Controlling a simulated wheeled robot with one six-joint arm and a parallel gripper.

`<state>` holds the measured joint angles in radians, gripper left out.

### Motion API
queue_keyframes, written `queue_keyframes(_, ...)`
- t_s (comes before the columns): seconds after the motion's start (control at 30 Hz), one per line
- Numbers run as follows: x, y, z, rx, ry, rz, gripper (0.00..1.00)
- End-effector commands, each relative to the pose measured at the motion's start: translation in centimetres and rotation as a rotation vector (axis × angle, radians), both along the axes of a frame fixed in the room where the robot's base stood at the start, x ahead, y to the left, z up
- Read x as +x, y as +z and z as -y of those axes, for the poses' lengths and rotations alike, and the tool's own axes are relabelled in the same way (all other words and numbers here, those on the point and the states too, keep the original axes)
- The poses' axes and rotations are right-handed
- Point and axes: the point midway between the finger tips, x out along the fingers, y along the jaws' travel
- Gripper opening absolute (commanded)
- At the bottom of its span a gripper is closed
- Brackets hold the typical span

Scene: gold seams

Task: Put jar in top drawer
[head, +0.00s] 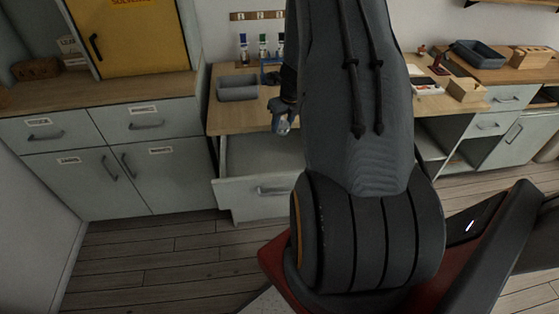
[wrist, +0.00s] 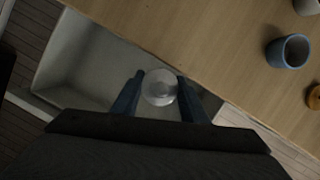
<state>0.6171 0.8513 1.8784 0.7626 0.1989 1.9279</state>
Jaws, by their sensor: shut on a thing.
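My gripper (head: 282,124) is shut on a small clear jar, with a blue finger on each side of it. In the wrist view the jar (wrist: 159,87) sits between the two fingertips, seen from above. My gripper and the jar are above the open top drawer (head: 246,190), beside the desk's front edge. In the wrist view the pale inside of the drawer (wrist: 85,62) lies below and to the left of the jar. The drawer looks empty where it shows; my arm hides its right part in the head view.
The wooden desk top (head: 228,118) borders the drawer at the back. On it stand a grey bin (head: 237,88) and several bottles. A blue cup (wrist: 288,51) stands on it in the wrist view. Grey cabinets with a yellow door (head: 145,36) are at left.

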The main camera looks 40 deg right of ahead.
Motion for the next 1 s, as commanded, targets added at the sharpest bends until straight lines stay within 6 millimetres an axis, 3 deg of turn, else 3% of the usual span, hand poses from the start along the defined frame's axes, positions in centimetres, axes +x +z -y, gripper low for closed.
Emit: queue_keyframes(1.0, -0.2, -10.1, 0.7, -0.001, -0.013, 0.002, 0.1)
